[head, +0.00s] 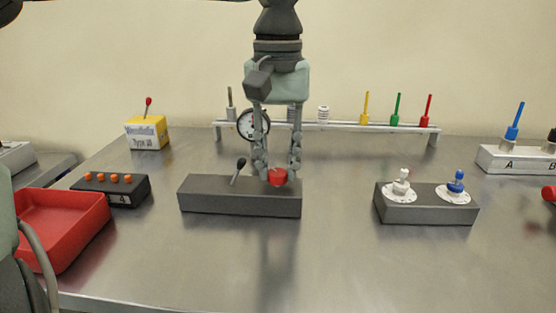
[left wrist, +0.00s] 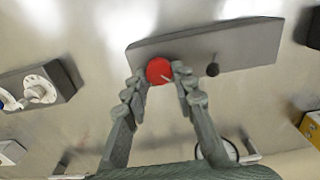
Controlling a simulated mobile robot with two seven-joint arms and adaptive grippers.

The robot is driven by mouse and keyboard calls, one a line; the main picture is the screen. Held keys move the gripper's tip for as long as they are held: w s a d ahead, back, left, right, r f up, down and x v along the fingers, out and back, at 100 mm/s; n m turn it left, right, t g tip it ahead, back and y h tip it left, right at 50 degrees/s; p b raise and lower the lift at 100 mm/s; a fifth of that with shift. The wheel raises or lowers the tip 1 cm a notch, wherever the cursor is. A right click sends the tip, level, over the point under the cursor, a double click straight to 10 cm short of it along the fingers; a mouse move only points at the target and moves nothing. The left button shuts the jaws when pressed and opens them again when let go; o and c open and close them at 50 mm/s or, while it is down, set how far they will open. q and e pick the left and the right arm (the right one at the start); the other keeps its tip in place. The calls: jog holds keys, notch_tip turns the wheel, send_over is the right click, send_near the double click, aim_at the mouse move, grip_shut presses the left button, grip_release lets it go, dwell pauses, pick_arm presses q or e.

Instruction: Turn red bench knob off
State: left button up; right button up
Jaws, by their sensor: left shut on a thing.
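The red bench knob (head: 277,176) sits on the right end of a dark grey block (head: 240,198) on the metal bench. My left gripper (head: 277,170) points down from above and is shut on the red knob, one finger on each side. A black lever (head: 238,170) stands on the same block, left of the knob. My right gripper is not in view.
A grey block with a white knob (head: 401,185) and a blue knob (head: 455,186) stands to the right. A red tray (head: 65,230), a block with orange buttons (head: 110,190) and a yellow box (head: 147,133) stand left. A rack (head: 340,127) with coloured pegs stands behind. The front bench is clear.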

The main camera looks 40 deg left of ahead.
aim_at(280, 172)
pick_arm(q)
jog(key=shift+m, duration=0.4)
grip_shut()
jog(key=m, duration=0.8)
jog(key=shift+d, duration=0.15)
jog(key=m, duration=0.5)
jog(key=shift+d, duration=0.1)
jog(key=m, duration=0.4)
jog(key=shift+s, duration=0.1)
jog(key=o, duration=1.1)
grip_release()
notch_tip(280, 172, up, 12)
